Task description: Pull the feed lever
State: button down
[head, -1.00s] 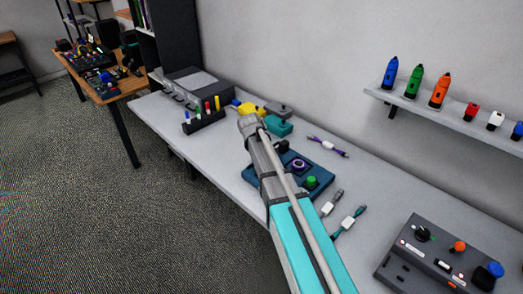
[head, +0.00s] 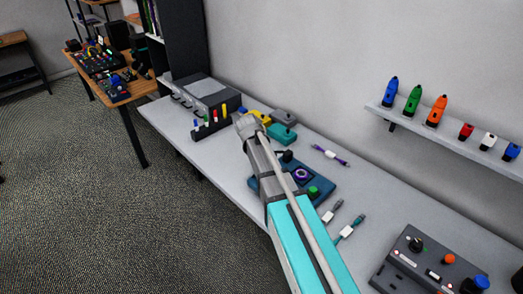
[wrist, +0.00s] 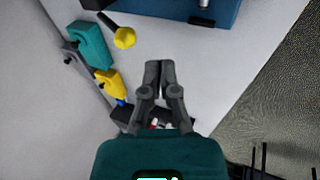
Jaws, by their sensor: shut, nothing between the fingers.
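In the wrist view, a lever-like dark stem with a yellow ball end (wrist: 123,37) lies left of and beyond my fingertips, near the blue panel (wrist: 200,12). No label is readable, so I cannot confirm it is the feed lever. The blue panel (head: 265,187) shows in the head view on the bench, with a purple ring and a green button, partly behind my arm. My gripper (wrist: 158,66) is shut and empty, apart from the yellow ball. In the head view my arm hides the fingers.
A teal block (wrist: 92,42) and a yellow block (wrist: 110,82) stand left of my gripper. A dark rack (head: 212,127) holds coloured pens. Loose cables (head: 348,229) lie on the grey bench (head: 375,215). A grey control panel (head: 415,265) is at right, below a wall shelf (head: 440,128).

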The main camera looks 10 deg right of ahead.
jog(key=shift+p+v, duration=1.35)
jog(key=shift+v, duration=0.6)
jog(key=shift+a, duration=0.15)
jog(key=shift+f, duration=0.1)
jog(key=s+d+f+m+g+y, duration=0.1)
jog(key=s+m, duration=0.1)
jog(key=s, duration=0.5)
jog(key=s+d+m+g+y, duration=0.1)
jog(key=s+d+m, duration=0.1)
jog(key=s, duration=0.6)
jog(key=s+d+f+m+g+y+b, duration=0.1)
jog(key=s+m, duration=0.2)
jog(key=s, duration=0.4)
jog(key=shift+s+d+f+g, duration=0.2)
jog(key=shift+d+f+g, duration=0.15)
jog(key=shift+d+g, duration=0.05)
jog(key=shift+d, duration=0.1)
